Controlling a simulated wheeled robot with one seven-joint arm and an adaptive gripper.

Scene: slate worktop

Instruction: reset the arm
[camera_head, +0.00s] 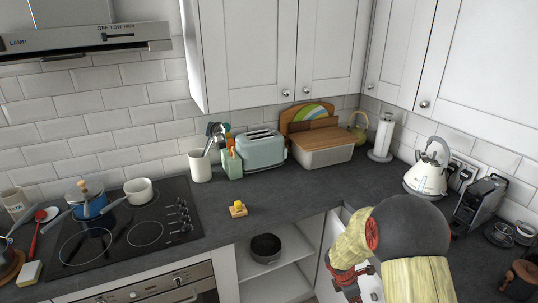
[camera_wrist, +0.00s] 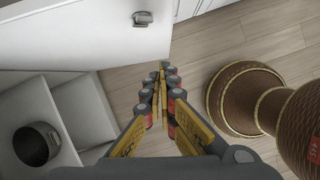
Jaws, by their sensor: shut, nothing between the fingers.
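My gripper shows in the wrist view (camera_wrist: 160,75), shut with nothing between its fingers. It points down towards the wooden floor (camera_wrist: 155,115), beside an open white cabinet door (camera_wrist: 90,30). In the head view my arm is at the lower right, in front of the worktop's edge, and the fingertips cannot be made out clearly there.
A dark pot (camera_head: 265,247) sits on an open cabinet shelf; it also shows in the wrist view (camera_wrist: 36,146). The slate worktop (camera_head: 290,195) holds a hob (camera_head: 125,232), a toaster (camera_head: 262,150), a kettle (camera_head: 427,177) and a coffee machine (camera_head: 482,205). Its middle is mostly clear.

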